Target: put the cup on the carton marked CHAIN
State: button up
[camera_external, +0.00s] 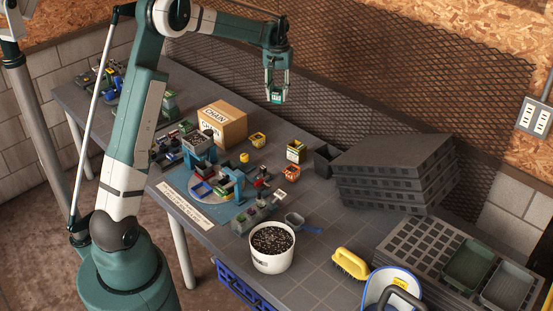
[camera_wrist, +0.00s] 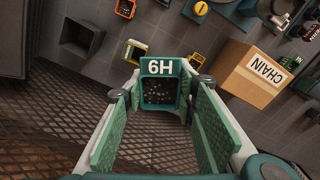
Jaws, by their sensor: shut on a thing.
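My gripper (camera_external: 277,80) is shut on a small teal cup (camera_external: 276,96) and holds it upright, well above the table near the mesh wall. In the wrist view the cup (camera_wrist: 160,90) sits between the fingertips of my gripper (camera_wrist: 165,84). It bears the mark 6H and has dark, speckled contents. The brown carton (camera_external: 222,123) marked CHAIN stands on the table, left of and below my gripper in the external view. In the wrist view the carton (camera_wrist: 248,80) is to the right of the cup, apart from it. Its visible top is bare.
Several small coloured cups, including a yellow one (camera_external: 257,140) and an orange one (camera_external: 291,173), stand right of the carton. A soil mixer (camera_external: 200,145) stands in front of it. Stacked black trays (camera_external: 395,170), a white bucket (camera_external: 271,262) and a yellow brush (camera_external: 350,264) occupy the right side.

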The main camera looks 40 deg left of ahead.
jog(key=s+a+n+p, duration=0.1)
jog(key=a+n+p, duration=0.1)
jog(key=a, duration=1.3)
jog(key=n+p, duration=0.2)
send_over(222, 111)
notch_tip(222, 111, down, 5)
jog(key=shift+s+f, duration=0.15)
jog(key=shift+f, duration=0.35)
jog(key=shift+d, duration=0.1)
jog(key=shift+f, duration=3.15)
jog(key=shift+f, duration=1.85)
jog(key=shift+f, duration=0.1)
